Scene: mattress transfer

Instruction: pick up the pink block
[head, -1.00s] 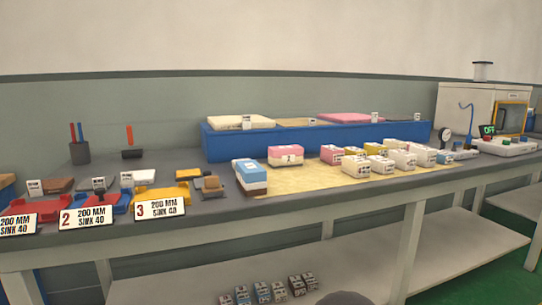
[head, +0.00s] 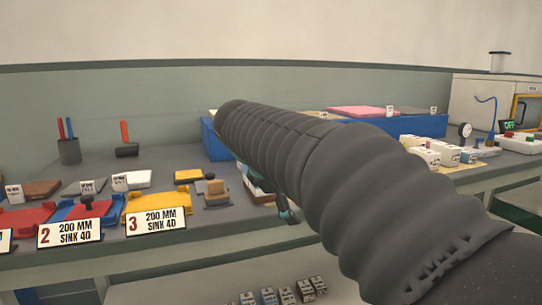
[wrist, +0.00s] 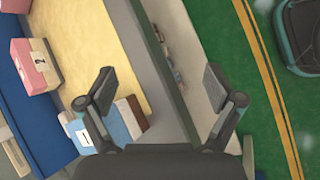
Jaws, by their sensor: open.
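The pink block (wrist: 38,65) shows in the wrist view at the left, with a pink top, a pale lower part and a white number label. It lies on the tan mat (wrist: 85,45), near the blue riser. My gripper (wrist: 160,83) is open, its fingers spread over the bench's front edge, to the right of the pink block and apart from it. Nothing is between the fingertips. In the head view my dark arm hides the pink block and most of the mat; only a small part of my gripper shows below the arm.
A blue, white and brown block (wrist: 103,128) lies beside the left finger in the wrist view. The bench edge (wrist: 155,70) and green floor (wrist: 245,85) are to the right. In the head view, coloured trays (head: 155,205) stand left and white blocks (head: 433,152) right.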

